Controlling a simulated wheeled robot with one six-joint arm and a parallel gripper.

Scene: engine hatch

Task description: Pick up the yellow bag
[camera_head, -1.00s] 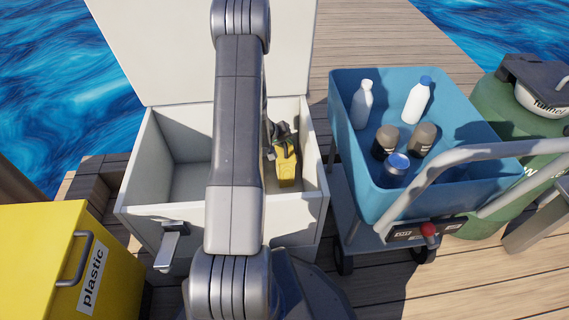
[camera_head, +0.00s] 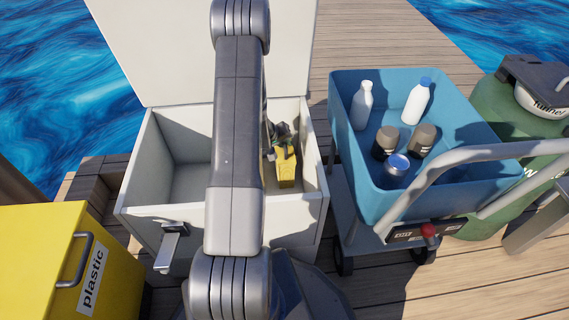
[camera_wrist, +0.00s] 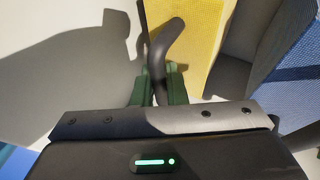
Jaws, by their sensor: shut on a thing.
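The yellow bag (camera_head: 286,168) stands in the right part of the open white box (camera_head: 140,190), under my gripper (camera_head: 281,134). In the wrist view the yellow bag (camera_wrist: 185,45) is at the top centre, with a dark curved handle (camera_wrist: 163,45) reaching down between my gripper's green fingers (camera_wrist: 158,88). My gripper is shut on that handle. My arm hides the middle of the box in the head view. I cannot tell whether the bag still touches the box floor.
The box's white lid (camera_head: 150,50) stands open behind. A blue cart tray (camera_head: 480,110) with several bottles and cans is to the right. A yellow plastic bin (camera_head: 35,255) is at the lower left. A green barrel (camera_head: 500,92) stands far right.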

